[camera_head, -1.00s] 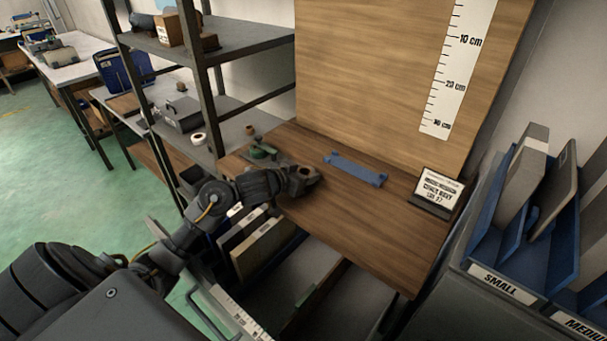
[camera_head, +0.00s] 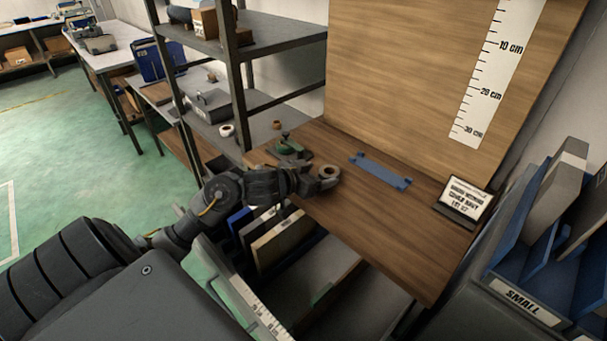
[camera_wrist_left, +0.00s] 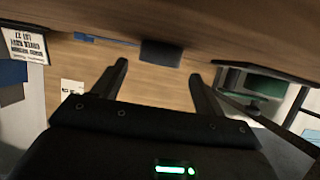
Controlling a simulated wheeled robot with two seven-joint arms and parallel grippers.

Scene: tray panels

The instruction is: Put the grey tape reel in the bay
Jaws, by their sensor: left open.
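My right gripper is not in view.
A green object (camera_head: 292,148) sits behind my left gripper. A small sign (camera_head: 464,198) stands at the bench's right. A white roll (camera_head: 227,131) is on the metal shelf at left. Blue bins (camera_head: 540,225) are at right. The bench's front half (camera_head: 390,240) is clear.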

